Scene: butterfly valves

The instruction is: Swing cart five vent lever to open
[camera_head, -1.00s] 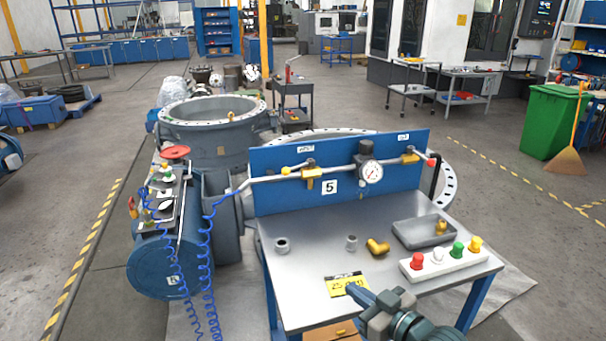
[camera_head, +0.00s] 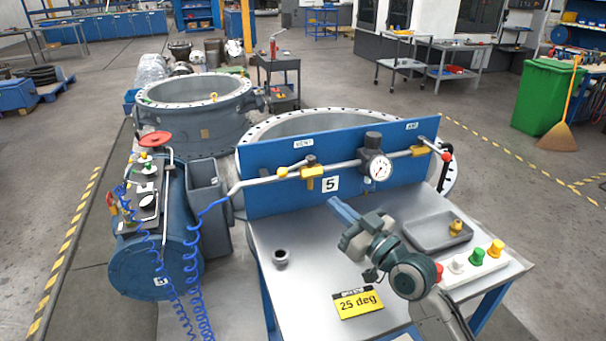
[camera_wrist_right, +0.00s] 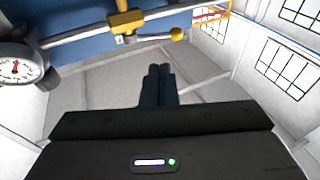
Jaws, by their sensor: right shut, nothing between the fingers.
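Cart five's blue panel (camera_head: 270,192) carries a "5" plate (camera_head: 330,184) and a "VENT" label (camera_head: 303,143). Below that label is a yellow vent valve (camera_head: 312,178) on the grey pipe. Its lever ends in a yellow ball (camera_head: 282,172) and points left, roughly along the pipe. In the right wrist view the vent valve (camera_wrist_right: 127,20) and the lever's yellow ball (camera_wrist_right: 176,34) show at the top. My right gripper (camera_head: 335,203) is shut and empty, in front of the panel, below and right of the vent valve, apart from the lever. My left gripper is out of view.
A pressure gauge (camera_head: 378,168) sits right of the vent valve. At the right, the air valve (camera_head: 419,151) has a red-knobbed lever (camera_head: 446,157). The cart top holds a grey tray (camera_head: 410,238), a fitting (camera_head: 281,257), a yellow "25 deg" sign (camera_head: 358,303) and a button strip (camera_head: 490,262).

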